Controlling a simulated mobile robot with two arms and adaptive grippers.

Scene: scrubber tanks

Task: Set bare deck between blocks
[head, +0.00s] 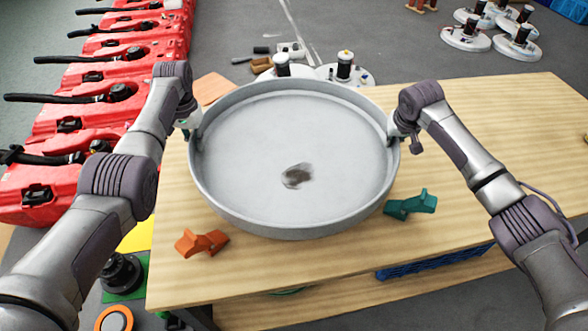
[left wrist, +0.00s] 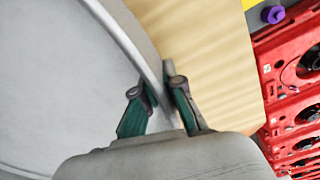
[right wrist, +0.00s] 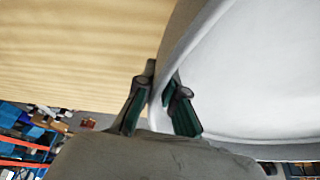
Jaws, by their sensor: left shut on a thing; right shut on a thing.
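The bare deck (head: 300,130) is a large round grey pan with a raised rim and a dark smudge on its floor. It is over the wooden table; I cannot tell whether it touches the top. My left gripper (head: 192,128) is shut on its left rim, with one finger each side in the left wrist view (left wrist: 160,92). My right gripper (head: 396,134) is shut on its right rim, also seen in the right wrist view (right wrist: 163,92). An orange block (head: 201,242) lies at the front left of the deck and a teal block (head: 411,204) at the front right.
The wooden table (head: 480,115) is clear to the right. A flat orange-brown piece (head: 212,88) lies behind the deck on the left. Red machines (head: 85,105) line the left side. White round parts with dark posts (head: 344,70) stand behind the table. A blue crate (head: 430,262) is below.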

